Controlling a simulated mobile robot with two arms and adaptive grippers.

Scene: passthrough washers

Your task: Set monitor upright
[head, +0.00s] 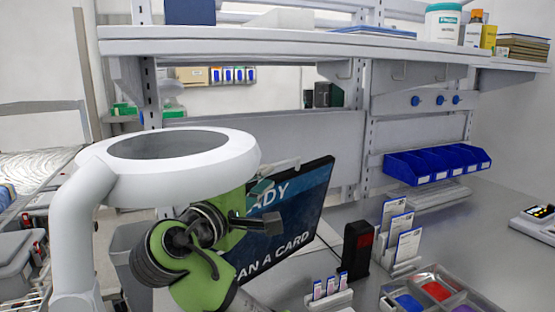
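The monitor (297,218) stands on the bench left of centre in the head view, leaning, with its screen text slanted. Its dark blue screen shows parts of "READY" and "SCAN A CARD". A pale piece near the gripper overlaps the monitor's top edge; whether the gripper touches the monitor cannot be told. The monitor's base is hidden.
A large white ring-shaped fixture (237,146) fills the left foreground. Right of the monitor stand a black device (357,250), card holders (399,262) and a compartment tray (452,277). Blue bins (437,165) hang behind under a shelf (300,46). The bench at right has bare room.

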